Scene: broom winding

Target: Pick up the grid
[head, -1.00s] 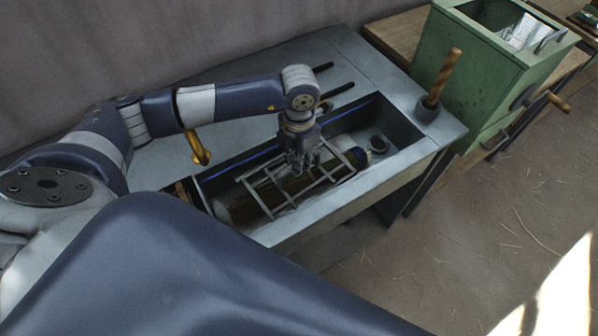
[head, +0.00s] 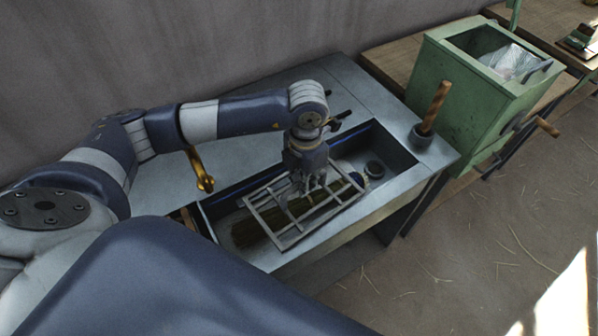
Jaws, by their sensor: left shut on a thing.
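The grid (head: 282,226) is a grey metal frame with several crossing bars. My left gripper (head: 308,187) points down and is shut on the grid near its middle. The grid is held above the sunken trough (head: 398,153) in the grey table, slightly tilted. Under it a broom head of brownish bristles (head: 252,232) lies in the trough, partly hidden by the bars. My right gripper is not in view.
A wooden handle (head: 436,103) stands in a cup at the table's right corner. A green box with a crank (head: 480,105) stands to the right. A brass hook-like part (head: 202,172) shows beside my left arm. A small round cup (head: 375,169) sits in the trough.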

